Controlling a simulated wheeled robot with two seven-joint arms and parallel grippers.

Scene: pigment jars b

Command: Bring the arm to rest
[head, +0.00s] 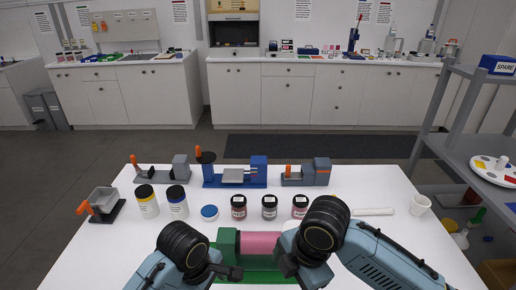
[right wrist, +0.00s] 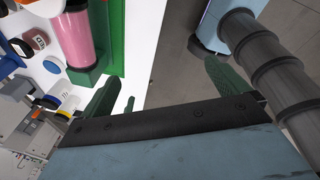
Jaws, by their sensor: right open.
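My right arm comes in from the right over the front of the white table (head: 88,250). Its gripper (head: 288,266) is partly hidden by the wrist, beside a pink cylinder in a green stand (head: 260,244). In the right wrist view the right gripper's green fingers (right wrist: 165,85) are spread wide with nothing between them. The pink cylinder (right wrist: 78,38) lies to the left of them. My left arm comes in from the left, with its dark gripper (head: 232,272) low at the left end of the green stand; its fingers are not clear.
Three dark-lidded jars (head: 269,207), a blue-lidded pot (head: 209,213) and two taller jars (head: 147,202) stand behind the grippers. Blue and grey devices (head: 240,175) line the back edge.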

